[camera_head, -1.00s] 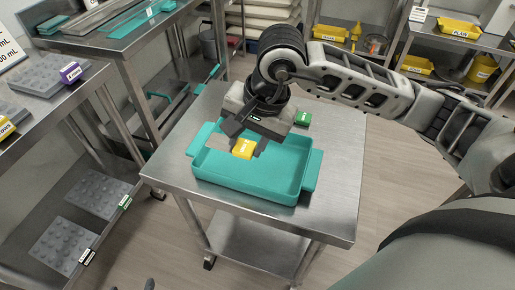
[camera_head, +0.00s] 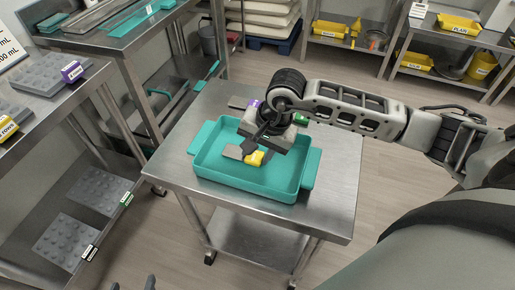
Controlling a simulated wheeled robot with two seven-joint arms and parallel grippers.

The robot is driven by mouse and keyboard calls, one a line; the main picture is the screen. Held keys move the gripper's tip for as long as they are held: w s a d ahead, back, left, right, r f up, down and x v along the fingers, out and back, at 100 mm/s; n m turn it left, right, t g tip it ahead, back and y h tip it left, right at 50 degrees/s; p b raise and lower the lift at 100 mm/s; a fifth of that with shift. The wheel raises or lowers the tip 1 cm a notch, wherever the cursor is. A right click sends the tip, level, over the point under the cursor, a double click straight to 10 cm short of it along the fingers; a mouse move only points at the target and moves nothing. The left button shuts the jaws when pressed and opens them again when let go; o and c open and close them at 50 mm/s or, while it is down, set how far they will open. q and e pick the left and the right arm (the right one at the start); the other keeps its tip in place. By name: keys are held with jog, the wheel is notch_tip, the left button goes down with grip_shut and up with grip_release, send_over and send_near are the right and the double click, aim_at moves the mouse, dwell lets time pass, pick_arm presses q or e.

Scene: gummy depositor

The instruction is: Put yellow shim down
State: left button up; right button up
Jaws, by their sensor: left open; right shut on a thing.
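The yellow shim has a yellow block (camera_head: 254,158) and a thin grey plate (camera_head: 233,152) reaching out to its left. My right gripper (camera_head: 256,147) is shut on it and holds it tilted over the teal tray (camera_head: 240,187). I cannot tell whether the shim touches the tray floor. The gripper's body hides part of the tray's far rim. My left gripper (camera_head: 132,285) shows only as two dark fingertips at the bottom edge, apart and empty.
The tray stands on a steel table (camera_head: 325,200). The table's right side is clear. Shelves with grey molds (camera_head: 100,193) stand at the left.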

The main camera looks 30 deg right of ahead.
jog(key=shift+f, duration=0.2)
jog(key=o, duration=0.7)
jog(key=shift+r, duration=0.1)
jog(key=b+v, duration=0.1)
jog(key=v, duration=1.1)
jog(key=shift+r, duration=0.2)
